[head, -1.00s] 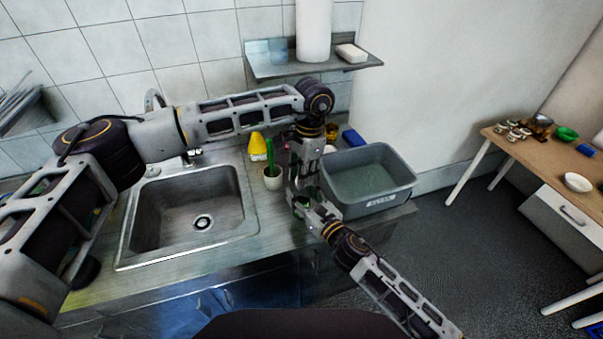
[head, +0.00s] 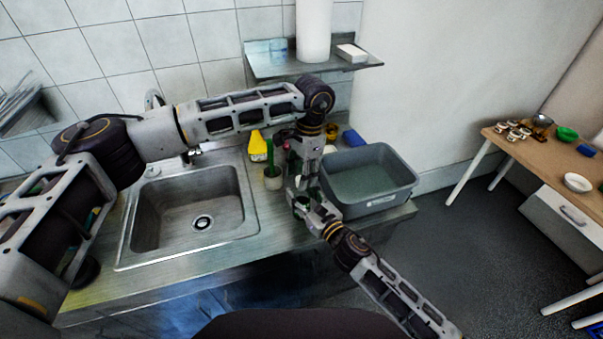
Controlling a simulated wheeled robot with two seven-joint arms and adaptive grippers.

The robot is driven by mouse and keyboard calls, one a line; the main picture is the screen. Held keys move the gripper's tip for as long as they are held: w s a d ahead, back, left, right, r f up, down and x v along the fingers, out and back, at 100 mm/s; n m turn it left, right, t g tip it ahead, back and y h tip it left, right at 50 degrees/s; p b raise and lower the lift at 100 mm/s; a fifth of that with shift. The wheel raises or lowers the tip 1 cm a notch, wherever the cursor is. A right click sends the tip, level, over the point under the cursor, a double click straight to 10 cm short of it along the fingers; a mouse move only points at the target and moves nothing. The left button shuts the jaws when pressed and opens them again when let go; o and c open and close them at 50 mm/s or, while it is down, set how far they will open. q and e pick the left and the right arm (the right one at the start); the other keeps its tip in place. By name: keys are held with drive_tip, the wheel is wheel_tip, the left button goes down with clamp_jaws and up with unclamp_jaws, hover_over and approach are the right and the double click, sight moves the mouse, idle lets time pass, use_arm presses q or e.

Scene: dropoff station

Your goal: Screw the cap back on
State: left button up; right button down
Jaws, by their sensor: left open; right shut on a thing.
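My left gripper (head: 300,184) comes down from above over the counter between the sink and the grey tub. It is open, its fingers just above my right gripper. My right gripper (head: 303,202) reaches in from the lower right and is shut on a small dark green thing (head: 301,202), mostly hidden between its fingers. I cannot tell whether this is the bottle or its cap. No separate cap can be made out; the grippers cover this spot.
The sink (head: 200,258) lies left. A pot (head: 272,181) with a green brush and a yellow bottle (head: 257,145) stand close to the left gripper. The grey tub (head: 366,206) is close on the right. A shelf (head: 270,68) juts out above. Bare counter shows in front.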

use_arm(q)
drive_tip(key=shift+r, duration=2)
drive_tip(key=shift+f, duration=0.1)
drive_tip(key=shift+c, duration=0.4)
